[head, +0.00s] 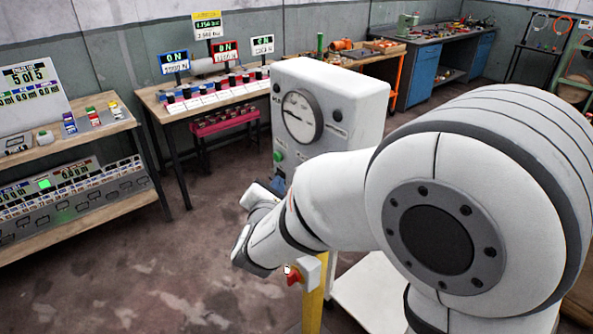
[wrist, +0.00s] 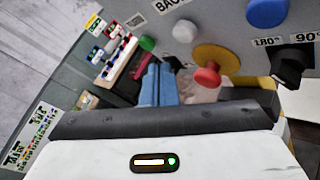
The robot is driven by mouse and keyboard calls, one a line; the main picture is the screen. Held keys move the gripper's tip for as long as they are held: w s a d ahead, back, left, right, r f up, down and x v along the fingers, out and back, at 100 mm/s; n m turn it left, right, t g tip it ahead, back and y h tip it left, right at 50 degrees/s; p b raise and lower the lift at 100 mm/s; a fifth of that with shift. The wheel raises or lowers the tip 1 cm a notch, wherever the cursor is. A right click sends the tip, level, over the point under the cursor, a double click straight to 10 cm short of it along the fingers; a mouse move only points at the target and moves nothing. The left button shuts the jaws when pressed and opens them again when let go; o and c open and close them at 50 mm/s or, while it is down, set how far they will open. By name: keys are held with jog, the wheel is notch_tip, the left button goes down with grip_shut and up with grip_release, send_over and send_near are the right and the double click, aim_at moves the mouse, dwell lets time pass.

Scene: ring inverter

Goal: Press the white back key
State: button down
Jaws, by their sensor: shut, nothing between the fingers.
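The white back key (wrist: 185,31) is a round white button on the grey panel in the wrist view, beside a partly cut-off label that starts "BAC". In the head view I cannot make it out; my arm covers part of the panel of the white machine (head: 345,105). My gripper shows in the wrist view as two blue fingers (wrist: 158,70), close together with nothing held. The fingers appear below the white key in the picture, apart from it. I cannot tell their depth to the panel.
Near the white key are a green button (wrist: 147,43), a blue button (wrist: 268,12), a red button (wrist: 207,75) on a yellow disc and a black knob (wrist: 290,65). The machine's round gauge (head: 300,115) faces left.

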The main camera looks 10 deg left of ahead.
jog(key=shift+w+d+b, duration=0.5)
jog(key=shift+w+d, duration=0.3)
jog(key=shift+w, duration=0.1)
jog(key=shift+w, duration=0.1)
dwell(1.4)
jog(key=shift+w+d+b, duration=0.25)
jog(key=shift+b, duration=0.3)
jog(key=shift+w+d+b, duration=0.35)
jog(key=shift+b, duration=0.1)
dwell(0.5)
jog(key=shift+a, duration=0.1)
jog(key=shift+s+a, duration=0.5)
jog(key=shift+s, duration=0.2)
